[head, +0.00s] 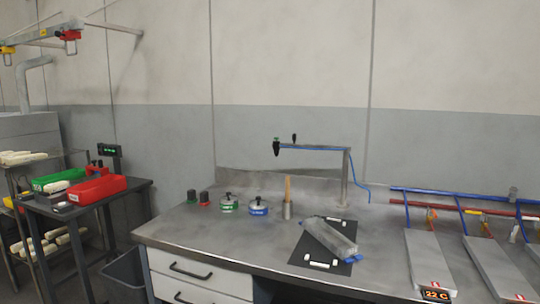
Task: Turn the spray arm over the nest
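The spray arm (315,148) is a thin horizontal bar on an upright post (345,178) at the back of the grey bench. A blue hose runs along it, and a dark nozzle (276,147) hangs at its left end. The arm points left in the picture. A black plate with white pieces, which looks like the nest (345,268), lies on the bench in front of the post. A grey rectangular block (329,237) lies at an angle over it and hides part of it. Neither of my grippers is in view.
On the bench (200,240), a cylinder with a wooden handle (287,208), green (229,205) and blue (258,208) round items and small dark knobs stand left of the plate. Grey panels (428,258) and blue and red pipes occupy the right. A side table holds a red bin (97,190).

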